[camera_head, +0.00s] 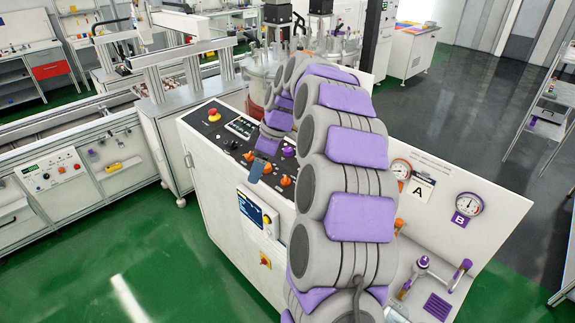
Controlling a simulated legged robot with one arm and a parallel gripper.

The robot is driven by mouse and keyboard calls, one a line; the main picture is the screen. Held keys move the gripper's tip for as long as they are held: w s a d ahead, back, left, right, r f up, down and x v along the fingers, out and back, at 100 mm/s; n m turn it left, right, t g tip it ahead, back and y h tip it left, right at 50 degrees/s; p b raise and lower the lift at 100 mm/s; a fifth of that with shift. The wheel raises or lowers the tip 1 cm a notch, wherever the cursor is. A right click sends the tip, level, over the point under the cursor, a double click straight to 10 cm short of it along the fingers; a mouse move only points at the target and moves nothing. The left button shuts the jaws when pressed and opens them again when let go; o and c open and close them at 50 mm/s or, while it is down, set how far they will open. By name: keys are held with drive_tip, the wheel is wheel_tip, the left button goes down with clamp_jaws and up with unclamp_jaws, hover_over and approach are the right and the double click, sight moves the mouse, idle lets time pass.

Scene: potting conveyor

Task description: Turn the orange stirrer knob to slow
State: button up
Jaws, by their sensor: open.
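A black control panel on top of the white cabinet carries several orange knobs. One orange knob (285,181) is at the right, one (267,168) is in the middle, and one (249,155) is farther left. Their labels are too small to read, so I cannot tell which is the stirrer knob or where it points. My gripper (257,169) is over the panel's front edge, close to the left and middle orange knobs. It is open, with nothing seen between its fingers. I cannot tell whether it touches a knob. My arm hides part of the panel behind it.
A purple knob (288,151) is close by on the panel. A red emergency button (213,115) is at the panel's far left. A blue display (250,211) is on the cabinet front. Gauges (468,204) stand right of my arm. Green floor at lower left is clear.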

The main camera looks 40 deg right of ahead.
drive_tip(key=d+n+t+h+p, duration=0.15)
drive_tip(key=d+p, duration=0.35)
drive_tip(key=d, duration=1.5)
approach(286, 178)
drive_tip(key=x, duration=0.7)
drive_tip(key=shift+d+f, duration=0.15)
drive_tip(key=shift+f, duration=0.2)
drive_tip(key=shift+w+a+f, duration=0.25)
drive_tip(key=shift+a+f, duration=0.25)
drive_tip(key=shift+f, duration=0.05)
drive_tip(key=shift+d, duration=0.1)
drive_tip(key=shift+d, duration=0.2)
drive_tip(key=c, duration=0.5)
drive_tip(key=shift+a+r, duration=0.1)
drive_tip(key=c, duration=0.5)
